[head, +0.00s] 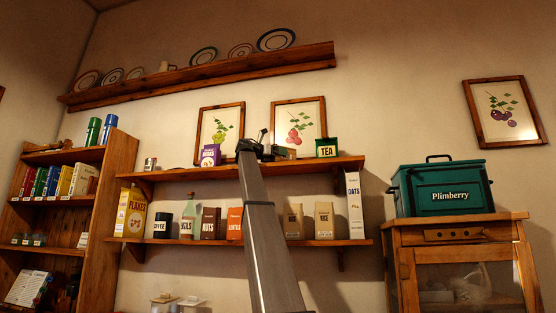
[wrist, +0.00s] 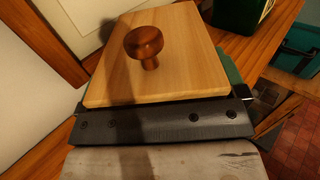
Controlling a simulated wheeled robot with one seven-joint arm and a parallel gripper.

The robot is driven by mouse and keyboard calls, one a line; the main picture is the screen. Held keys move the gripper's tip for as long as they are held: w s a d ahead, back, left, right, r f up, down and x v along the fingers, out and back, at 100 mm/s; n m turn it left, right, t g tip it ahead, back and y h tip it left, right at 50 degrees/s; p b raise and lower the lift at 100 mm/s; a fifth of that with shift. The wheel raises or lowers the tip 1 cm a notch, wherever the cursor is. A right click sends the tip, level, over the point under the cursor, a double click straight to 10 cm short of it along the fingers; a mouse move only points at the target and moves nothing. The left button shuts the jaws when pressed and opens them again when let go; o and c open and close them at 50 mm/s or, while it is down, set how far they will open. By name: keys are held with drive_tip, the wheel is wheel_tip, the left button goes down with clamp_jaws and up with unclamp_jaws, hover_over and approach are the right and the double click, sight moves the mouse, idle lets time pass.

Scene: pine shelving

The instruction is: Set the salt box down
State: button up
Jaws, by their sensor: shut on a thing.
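The salt box shows in the wrist view as a pale wooden lid (wrist: 190,65) with a round brown knob, close in front of my gripper (wrist: 162,102). A strip of green shows past the lid's right edge. My gripper is shut on the box. In the head view my gripper (head: 262,149) is at the upper wall shelf (head: 190,174), below the two framed fruit pictures. My arm hides much of the box there. I cannot tell whether its underside touches the shelf.
On the upper shelf, a purple carton (head: 210,155) stands left of my gripper and a green TEA tin (head: 326,148) stands to the right. Packets and bottles line the lower shelf (head: 335,242). A green Plimberry bin (head: 440,188) stands on a cabinet at right.

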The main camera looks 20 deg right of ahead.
drive_tip(key=shift+f, duration=0.1)
idle(0.3)
drive_tip(key=o, duration=1.2)
drive_tip(key=s+a, duration=0.2)
drive_tip(key=a, duration=1)
drive_tip(key=shift+s, duration=0.15)
